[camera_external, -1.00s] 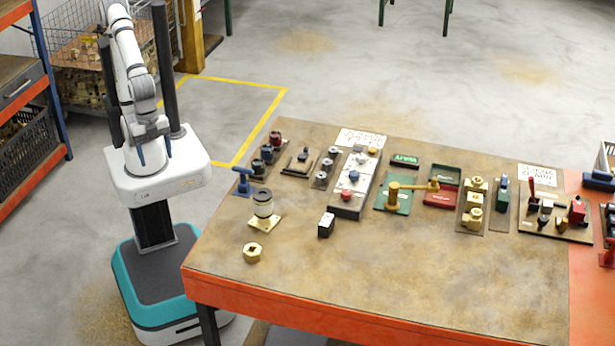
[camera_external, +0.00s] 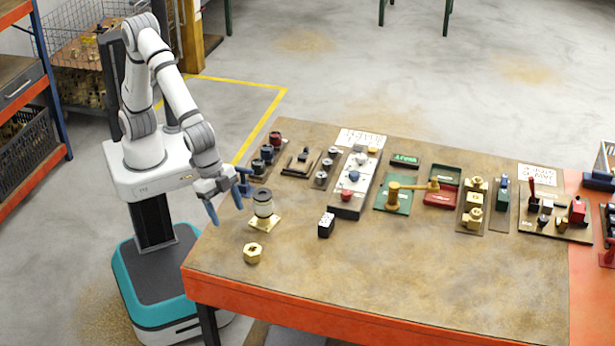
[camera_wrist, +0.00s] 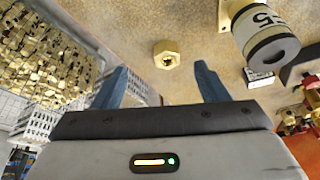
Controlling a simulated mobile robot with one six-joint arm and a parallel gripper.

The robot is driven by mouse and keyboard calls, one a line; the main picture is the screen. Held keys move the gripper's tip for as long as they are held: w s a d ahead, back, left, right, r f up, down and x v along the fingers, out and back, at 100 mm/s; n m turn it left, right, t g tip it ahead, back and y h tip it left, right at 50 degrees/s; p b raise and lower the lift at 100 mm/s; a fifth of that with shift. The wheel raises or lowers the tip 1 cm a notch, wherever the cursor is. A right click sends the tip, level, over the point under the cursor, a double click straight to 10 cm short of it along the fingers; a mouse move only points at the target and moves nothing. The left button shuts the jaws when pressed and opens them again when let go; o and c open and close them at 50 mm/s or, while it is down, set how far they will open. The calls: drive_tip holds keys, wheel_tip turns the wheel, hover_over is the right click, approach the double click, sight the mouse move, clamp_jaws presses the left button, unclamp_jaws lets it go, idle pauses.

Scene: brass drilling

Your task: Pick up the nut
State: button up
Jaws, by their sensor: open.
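The brass nut (camera_external: 253,252) is a hexagonal piece with a hole, lying flat near the front left corner of the worktable (camera_external: 400,285). It also shows in the wrist view (camera_wrist: 167,54), beyond the fingertips and roughly between their lines. My gripper (camera_external: 224,207) is open with blue fingers spread, above the table's left edge, behind and to the left of the nut. In the wrist view my gripper (camera_wrist: 158,80) has nothing between its fingers.
A black and cream cylinder (camera_external: 263,205) stands on a brass plate close to my gripper and behind the nut. A small dark block (camera_external: 326,225) sits to the right. Fixtures line the back of the table; its front middle is clear.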

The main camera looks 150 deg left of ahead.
sight(252, 249)
drive_tip(key=shift+n, duration=0.3)
drive_tip(key=w+a+f, duration=0.1)
drive_tip(key=w+f, duration=0.1)
drive_tip(key=f, duration=0.1)
drive_tip(key=w+a+f+p, duration=0.1)
drive_tip(key=w+f, duration=0.1)
drive_tip(key=f, duration=0.1)
drive_tip(key=w+a+f, duration=0.1)
drive_tip(key=w+f, duration=0.1)
drive_tip(key=f, duration=0.1)
drive_tip(key=shift+w+a+f+p, duration=0.2)
drive_tip(key=shift+w+a+p, duration=0.1)
drive_tip(key=shift+w+p, duration=0.05)
drive_tip(key=shift+c, duration=0.6)
drive_tip(key=c, duration=1.2)
drive_tip(key=shift+r, duration=0.1)
